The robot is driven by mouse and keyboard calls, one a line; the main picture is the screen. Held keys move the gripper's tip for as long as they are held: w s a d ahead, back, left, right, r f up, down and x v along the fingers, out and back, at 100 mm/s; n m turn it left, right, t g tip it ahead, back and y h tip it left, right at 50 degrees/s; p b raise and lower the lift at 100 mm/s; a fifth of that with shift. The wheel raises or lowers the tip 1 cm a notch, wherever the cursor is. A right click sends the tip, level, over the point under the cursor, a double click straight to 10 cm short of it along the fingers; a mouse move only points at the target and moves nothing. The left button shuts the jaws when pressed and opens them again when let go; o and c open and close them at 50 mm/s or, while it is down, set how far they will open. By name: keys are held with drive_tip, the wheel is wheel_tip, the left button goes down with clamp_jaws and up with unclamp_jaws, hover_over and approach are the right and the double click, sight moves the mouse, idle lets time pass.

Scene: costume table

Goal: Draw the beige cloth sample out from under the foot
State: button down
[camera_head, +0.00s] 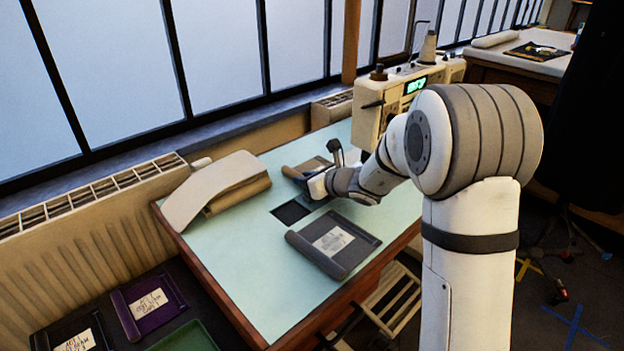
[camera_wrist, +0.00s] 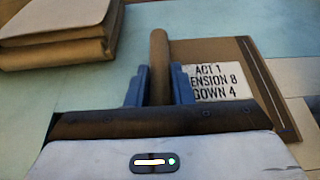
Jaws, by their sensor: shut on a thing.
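The beige cloth sample (camera_head: 307,165) lies on the pale green table (camera_head: 292,318), left of the sewing machine (camera_head: 368,117). It has a rolled edge and a white label, clear in the wrist view, where the roll (camera_wrist: 159,48) stands up between my blue fingers. My gripper (camera_wrist: 160,76) is shut on that roll. In the head view my gripper (camera_head: 314,186) is at the near side of the sample, and my arm covers part of it. The machine's foot is not clearly visible, so I cannot tell whether the cloth is under it.
A dark grey sample (camera_head: 318,261) lies at the table's front, beside a dark square (camera_head: 290,212). Folded cream cloth (camera_head: 212,188) lies at the left. Bare table lies left of my gripper.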

drive_tip(key=c, duration=1.2)
unclamp_jaws()
drive_tip(key=shift+d, duration=0.1)
drive_tip(key=p+v, duration=0.1)
drive_tip(key=v, duration=0.6)
drive_tip(key=shift+s+d+r, duration=0.2)
drive_tip(key=shift+s+d, duration=0.05)
